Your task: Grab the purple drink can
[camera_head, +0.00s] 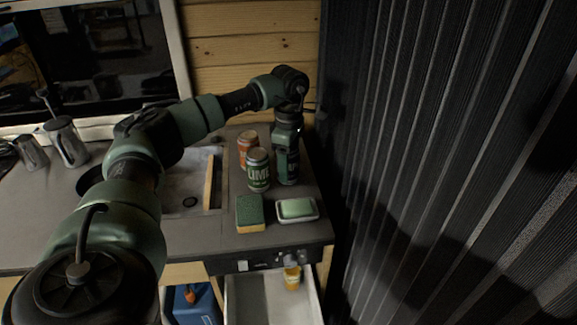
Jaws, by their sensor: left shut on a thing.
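My left arm comes in from the lower left and reaches to the far right end of the counter. Its gripper (287,172) points down beside the green LIME can (258,171), on that can's right. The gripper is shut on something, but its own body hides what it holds. I cannot make out any purple can in this view. An orange can (247,146) stands upright behind the green one. My right gripper is not in view.
A green and yellow sponge (250,212) and a soap dish (283,219) with green soap lie in front of the cans. A sink (190,195) is to the left. An open drawer (262,300) holds a small yellow item. A dark pleated curtain (430,160) closes the right side.

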